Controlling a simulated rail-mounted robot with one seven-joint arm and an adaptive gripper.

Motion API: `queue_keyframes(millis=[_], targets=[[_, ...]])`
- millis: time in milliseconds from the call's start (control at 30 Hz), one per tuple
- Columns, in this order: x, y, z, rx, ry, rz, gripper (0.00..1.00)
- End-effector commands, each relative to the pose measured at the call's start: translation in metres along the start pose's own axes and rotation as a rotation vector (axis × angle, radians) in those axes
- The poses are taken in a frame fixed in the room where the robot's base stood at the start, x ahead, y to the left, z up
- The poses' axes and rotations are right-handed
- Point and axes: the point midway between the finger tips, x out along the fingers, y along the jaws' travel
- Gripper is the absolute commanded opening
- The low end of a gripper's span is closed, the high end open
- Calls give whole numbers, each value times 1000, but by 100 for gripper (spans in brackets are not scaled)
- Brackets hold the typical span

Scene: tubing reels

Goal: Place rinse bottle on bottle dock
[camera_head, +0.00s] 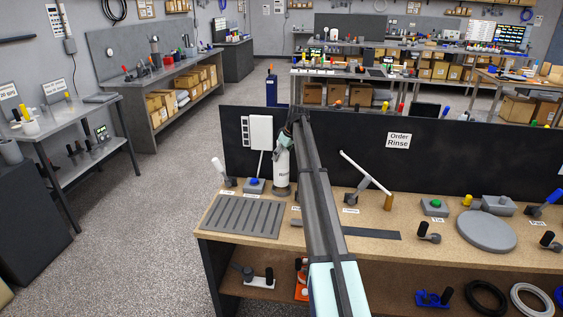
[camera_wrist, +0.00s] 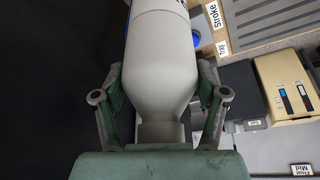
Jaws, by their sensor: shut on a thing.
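The rinse bottle (camera_head: 282,168) is white with dark lettering and stands about upright near the back panel at the left part of the bench. My gripper (camera_head: 289,130) is at its top end. In the wrist view the bottle (camera_wrist: 160,50) fills the middle, and my gripper (camera_wrist: 161,88) has one green finger on each side of its tapered end, shut on it. A dark grey round base (camera_head: 281,191), which looks like the bottle dock, shows under the bottle. I cannot tell whether the bottle rests on it or hangs just above. My arm hides the bench to the right.
A grey ribbed tray (camera_head: 242,215) lies in front of the bottle. A blue-button box (camera_head: 254,186) and a white-handled lever (camera_head: 222,172) stand to its left. The black panel (camera_head: 345,155) is close behind. A white-armed post (camera_head: 387,199) stands right of my arm.

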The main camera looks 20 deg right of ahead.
Motion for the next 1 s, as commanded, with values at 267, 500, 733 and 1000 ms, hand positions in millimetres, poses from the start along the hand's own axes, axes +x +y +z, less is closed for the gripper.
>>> queue_keyframes(millis=[267,500,733,1000], targets=[[25,0,11,1,0,-1,2],[38,0,16,0,2,1,2],[40,0,16,0,2,1,2],[40,0,17,0,0,0,97]])
